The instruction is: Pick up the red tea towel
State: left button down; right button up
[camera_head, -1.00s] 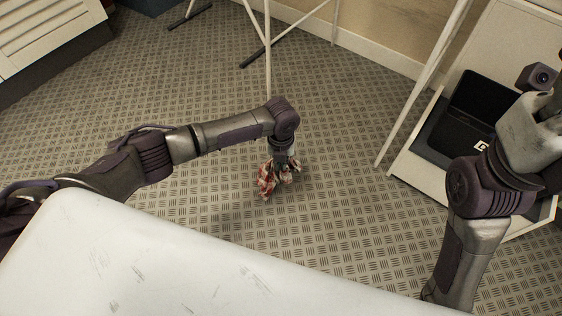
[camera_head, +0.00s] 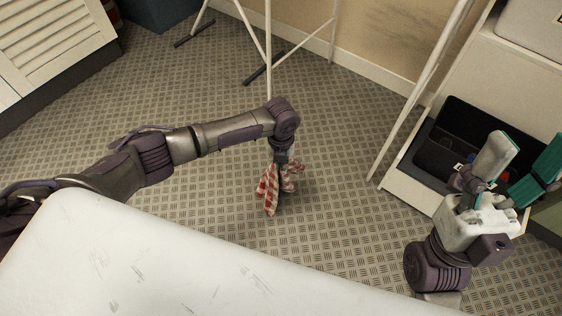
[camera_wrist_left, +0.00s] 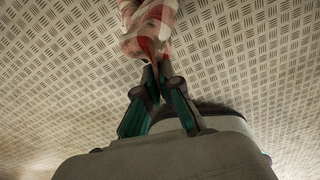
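The red tea towel (camera_head: 268,188), red and white checked, hangs in folds from my left gripper (camera_head: 281,160), which points down over the floor. In the left wrist view, my left gripper's fingers (camera_wrist_left: 152,76) come together on the blurred towel (camera_wrist_left: 150,28). Whether its lowest corner touches the floor is hard to tell. My right gripper (camera_head: 527,155) is open and empty at the right, its two teal-and-grey fingers spread wide in front of the black bin.
An open black bin (camera_head: 432,150) sits in a pale cabinet at the right. A white pole (camera_head: 420,92) stands before it. White stand legs (camera_head: 268,50) reach the floor at the back. A white louvred unit (camera_head: 45,40) is at back left. Patterned floor (camera_head: 340,220) around the towel is clear.

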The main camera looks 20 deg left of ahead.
jog(key=w+a+f+g+h+p, duration=0.1)
jog(key=w+a+f+g+p, duration=0.15)
jog(key=w+g, duration=0.45)
jog(key=w+d+f+g+h+p, duration=0.1)
jog(key=w+f+g+h+p, duration=0.15)
jog(key=f+g, duration=0.4)
jog(key=w+d+f+g+h+p, duration=0.1)
jog(key=w+f+g+h+p, duration=0.15)
jog(key=f, duration=0.65)
jog(key=s+d+f+g+h+p, duration=0.1)
jog(key=s+d+f+g+p, duration=0.25)
jog(key=s+g, duration=0.3)
jog(key=s+d+f+g+h+p, duration=0.1)
jog(key=s+d+f+g+p, duration=0.15)
jog(key=s+f+g, duration=0.45)
jog(key=s+p+x, duration=0.3)
jog(key=p+x, duration=0.1)
jog(key=x, duration=0.9)
jog(key=shift+s+f, duration=0.2)
jog(key=shift+f, duration=0.45)
jog(key=shift+d, duration=0.1)
